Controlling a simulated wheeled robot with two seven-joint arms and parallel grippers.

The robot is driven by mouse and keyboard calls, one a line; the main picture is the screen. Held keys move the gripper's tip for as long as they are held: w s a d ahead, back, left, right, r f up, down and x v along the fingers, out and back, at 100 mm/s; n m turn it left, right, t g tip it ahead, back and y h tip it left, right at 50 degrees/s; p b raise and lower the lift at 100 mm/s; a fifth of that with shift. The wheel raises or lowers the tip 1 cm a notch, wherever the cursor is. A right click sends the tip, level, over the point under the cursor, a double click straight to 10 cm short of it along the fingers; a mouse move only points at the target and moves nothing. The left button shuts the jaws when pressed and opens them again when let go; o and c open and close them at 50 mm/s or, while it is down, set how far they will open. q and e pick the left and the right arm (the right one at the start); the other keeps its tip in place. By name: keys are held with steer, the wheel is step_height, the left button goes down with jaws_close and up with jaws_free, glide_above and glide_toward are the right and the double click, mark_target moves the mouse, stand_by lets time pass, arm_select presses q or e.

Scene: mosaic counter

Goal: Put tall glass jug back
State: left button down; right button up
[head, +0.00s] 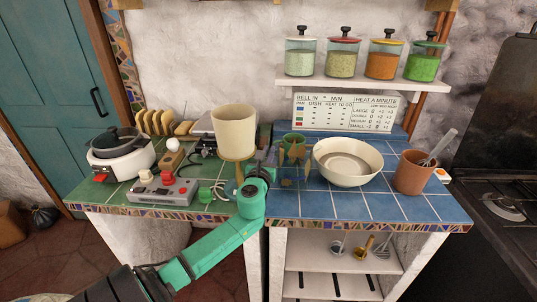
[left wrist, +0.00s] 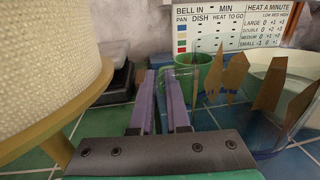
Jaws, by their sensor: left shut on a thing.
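The tall glass jug (head: 292,171) is see-through, with brown pointed shapes on or in it. It stands upright at the left edge of the blue tiles, left of the cream bowl. In the left wrist view the jug (left wrist: 262,134) is right of and beyond the fingers, its clear outline faint. My left gripper (head: 268,160) reaches in from the front left. Its purple fingers (left wrist: 162,103) are shut on the jug at its left side; the exact contact is hard to see through the glass. My right gripper is not in view.
A cream drum-shaped thing on a yellow stand (head: 234,132) is close left of my gripper. A green cup (head: 294,139) is behind the jug, a cream bowl (head: 347,163) right. A shelf (head: 352,84) holds several jars. Front right blue tiles (head: 345,206) are clear.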

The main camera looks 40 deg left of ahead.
arm_select(q)
steer(key=shift+f, duration=0.3)
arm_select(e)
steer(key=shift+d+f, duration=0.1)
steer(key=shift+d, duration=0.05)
arm_select(q)
steer(key=shift+s+f, duration=0.1)
steer(key=shift+f, duration=0.05)
steer(key=c, duration=0.9)
jaws_free()
steer(key=b+v, duration=0.1)
steer(key=v, duration=1.1)
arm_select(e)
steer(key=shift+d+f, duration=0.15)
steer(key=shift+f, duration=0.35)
